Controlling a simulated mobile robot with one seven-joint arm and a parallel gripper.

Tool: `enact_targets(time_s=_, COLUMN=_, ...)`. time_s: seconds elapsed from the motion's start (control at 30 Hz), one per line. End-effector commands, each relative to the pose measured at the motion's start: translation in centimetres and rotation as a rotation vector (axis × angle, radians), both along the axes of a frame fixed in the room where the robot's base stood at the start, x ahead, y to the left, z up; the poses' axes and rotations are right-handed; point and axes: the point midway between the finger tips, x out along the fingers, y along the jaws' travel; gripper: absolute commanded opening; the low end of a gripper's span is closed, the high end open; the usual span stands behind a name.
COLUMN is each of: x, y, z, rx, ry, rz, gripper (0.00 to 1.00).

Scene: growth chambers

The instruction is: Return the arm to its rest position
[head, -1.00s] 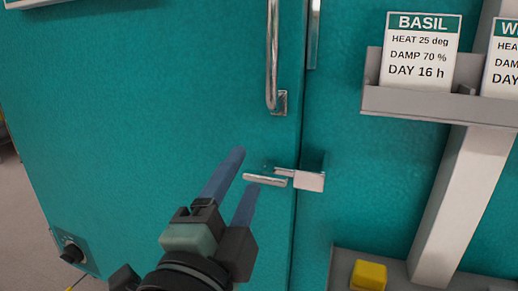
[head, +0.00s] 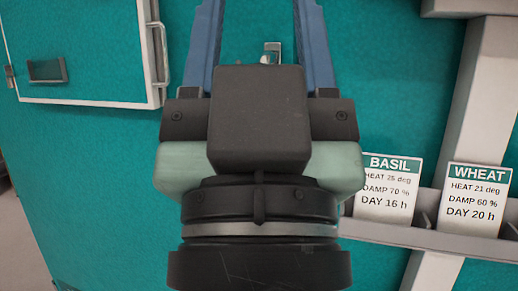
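My gripper (head: 262,20) is large in the middle of the head view, seen from behind and pointing up the picture. Its two blue fingers stand well apart, so it is open. Nothing shows held between them, but the fingertips are at or past the top edge. The grey-green and black wrist is close to the camera. It hides part of the teal chamber front (head: 110,180) behind it.
A small metal fitting (head: 272,50) on the teal front shows between the fingers. A white-framed hatch (head: 85,50) with a handle is at upper left. BASIL (head: 387,192) and WHEAT (head: 475,200) cards stand in a grey rack (head: 430,238) at lower right.

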Motion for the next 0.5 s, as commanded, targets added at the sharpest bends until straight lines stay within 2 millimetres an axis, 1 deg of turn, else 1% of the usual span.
enact_targets(time_s=0.03, x=0.0, y=0.0, z=3.2, rx=0.001, ry=0.001, rz=0.001, gripper=0.57)
enact_targets(time_s=0.47, x=0.1, y=0.0, z=16.3, rx=0.001, ry=0.002, rz=0.002, gripper=0.57)
enact_targets(time_s=0.5, x=0.1, y=0.0, z=17.6, rx=0.001, ry=0.002, rz=0.002, gripper=0.57)
